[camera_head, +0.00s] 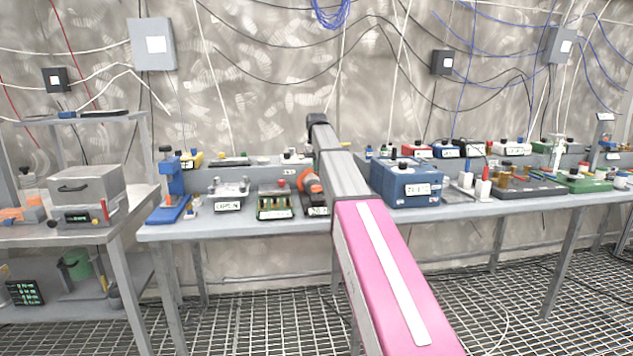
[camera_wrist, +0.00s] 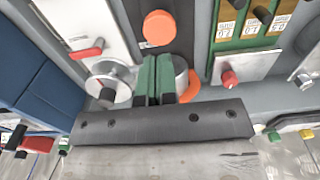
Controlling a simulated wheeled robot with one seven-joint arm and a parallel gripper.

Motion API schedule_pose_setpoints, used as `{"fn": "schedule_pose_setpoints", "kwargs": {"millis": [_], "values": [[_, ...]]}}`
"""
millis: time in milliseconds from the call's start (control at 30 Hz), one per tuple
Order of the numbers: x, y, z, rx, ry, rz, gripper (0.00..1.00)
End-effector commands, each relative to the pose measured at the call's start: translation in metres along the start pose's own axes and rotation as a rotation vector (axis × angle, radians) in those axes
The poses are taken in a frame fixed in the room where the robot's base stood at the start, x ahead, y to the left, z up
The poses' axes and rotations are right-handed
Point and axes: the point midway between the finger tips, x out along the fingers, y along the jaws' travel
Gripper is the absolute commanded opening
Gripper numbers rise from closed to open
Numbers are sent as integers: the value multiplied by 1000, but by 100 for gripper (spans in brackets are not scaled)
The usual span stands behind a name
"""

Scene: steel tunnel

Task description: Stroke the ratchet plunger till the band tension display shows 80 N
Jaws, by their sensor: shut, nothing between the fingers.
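My gripper (camera_wrist: 154,66) is shut and empty, its green-faced fingers together in the wrist view. An orange round cap (camera_wrist: 158,28) lies just beyond the fingertips, with a visible gap in the picture; it may be the ratchet plunger, but I cannot be sure. A silver cylinder (camera_wrist: 181,76) and an orange part (camera_wrist: 190,90) show beside and partly behind the fingers. In the head view, orange parts (camera_head: 311,186) show on the bench left of my arm, which hides much of that spot. I cannot make out a band tension display or any reading.
A green device (camera_head: 275,203) stands to the left and a large blue box (camera_head: 405,183) to the right. In the wrist view, a pale panel with a red lever (camera_wrist: 88,50) and a silver knob (camera_wrist: 108,82) are close by. The grey bench (camera_head: 240,232) is crowded.

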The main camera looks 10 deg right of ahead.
Motion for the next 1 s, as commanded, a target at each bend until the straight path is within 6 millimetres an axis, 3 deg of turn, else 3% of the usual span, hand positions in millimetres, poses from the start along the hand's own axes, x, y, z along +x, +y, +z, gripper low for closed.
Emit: {"fn": "schedule_pose_setpoints", "kwargs": {"millis": [100, 333, 1000], "values": [[-24, 0, -1, 0, 1, 0, 0], [-49, 0, -1, 0, 0, 0, 0], [-54, 0, 0, 0, 0, 0, 0]]}}
